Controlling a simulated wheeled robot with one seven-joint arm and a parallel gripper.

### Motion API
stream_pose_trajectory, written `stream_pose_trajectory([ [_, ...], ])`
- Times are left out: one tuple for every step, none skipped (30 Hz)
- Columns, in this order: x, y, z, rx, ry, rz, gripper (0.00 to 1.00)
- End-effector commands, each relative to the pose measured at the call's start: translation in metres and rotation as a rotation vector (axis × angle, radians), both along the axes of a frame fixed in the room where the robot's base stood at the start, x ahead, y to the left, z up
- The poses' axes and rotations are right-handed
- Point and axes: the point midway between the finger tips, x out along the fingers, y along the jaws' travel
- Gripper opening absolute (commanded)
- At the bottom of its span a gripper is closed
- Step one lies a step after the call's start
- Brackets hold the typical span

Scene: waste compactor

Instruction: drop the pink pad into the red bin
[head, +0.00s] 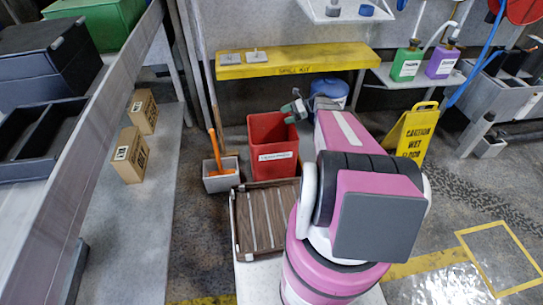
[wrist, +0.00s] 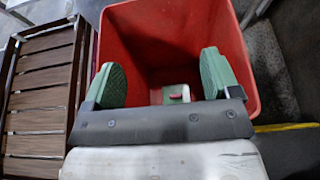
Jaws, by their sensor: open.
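The red bin (head: 271,142) stands on the floor at the middle of the head view, with a white label on its front. In the wrist view the red bin (wrist: 235,52) fills the upper middle, and I look down into it. My gripper (wrist: 160,78) is open over the bin, its two green finger pads wide apart with nothing between them. It also shows in the head view (head: 297,107) at the bin's rim. A small pale piece with a pinkish-red part (wrist: 177,94) lies low inside the bin. It may be the pink pad; I cannot tell for sure.
A slatted brown crate (head: 262,222) stands in front of the bin. A grey dustpan (head: 221,178) is left of it. A yellow wet-floor sign (head: 411,137) stands to the right. A yellow shelf (head: 320,58) with two small pale pads runs behind.

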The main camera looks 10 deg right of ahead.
Motion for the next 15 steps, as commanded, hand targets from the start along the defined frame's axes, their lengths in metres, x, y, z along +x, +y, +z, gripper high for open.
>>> stream_pose_trajectory([
  [0.001, -0.01, 0.004, 0.0, -0.001, -0.002, 0.82],
  [0.001, -0.014, 0.006, 0.0, -0.001, -0.002, 0.82],
  [0.001, -0.02, 0.008, 0.0, -0.001, -0.002, 0.82],
  [0.001, -0.023, 0.01, 0.0, -0.002, -0.001, 0.82],
  [0.001, -0.027, 0.011, 0.0, -0.002, -0.001, 0.82],
  [0.001, -0.031, 0.013, 0.0, 0.0, -0.001, 0.82],
  [0.001, -0.034, 0.014, 0.0, 0.0, -0.001, 0.82],
  [0.001, -0.035, 0.015, 0.0, 0.0, -0.001, 0.82],
  [0.0, -0.038, 0.016, 0.0, 0.0, -0.001, 0.82],
  [0.0, -0.039, 0.016, 0.0, 0.0, 0.0, 0.82],
  [0.0, -0.04, 0.016, 0.0, 0.0, 0.0, 0.82],
  [0.0, -0.04, 0.017, 0.0, 0.0, 0.0, 0.82],
  [0.0, -0.041, 0.017, 0.0, 0.0, 0.0, 0.82],
  [0.0, -0.041, 0.017, 0.0, 0.0, 0.0, 0.82],
  [0.0, -0.041, 0.017, 0.0, 0.0, 0.0, 0.82],
])
